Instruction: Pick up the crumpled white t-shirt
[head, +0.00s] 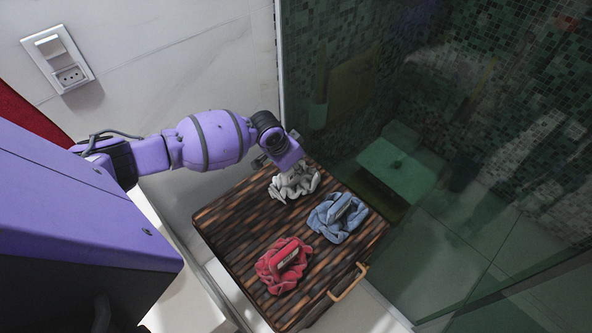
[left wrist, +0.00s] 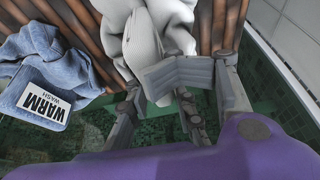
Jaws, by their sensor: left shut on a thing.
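The crumpled white t-shirt (head: 296,184) lies at the far end of the dark wooden slatted top in the head view. My left gripper (head: 286,167) comes down over it from the left and hides part of it. In the left wrist view the white cloth (left wrist: 150,28) runs up to the grey finger pads of my left gripper (left wrist: 203,82), which is shut on it. Part of the grip is hidden behind the near finger. My right gripper is in neither view.
A blue garment (head: 337,218) lies close by on the slatted top (head: 228,222); its label reads WARM WASH in the left wrist view (left wrist: 40,102). A red garment (head: 283,265) lies nearer. A glass panel (head: 470,200) stands to the right, a pale wall behind.

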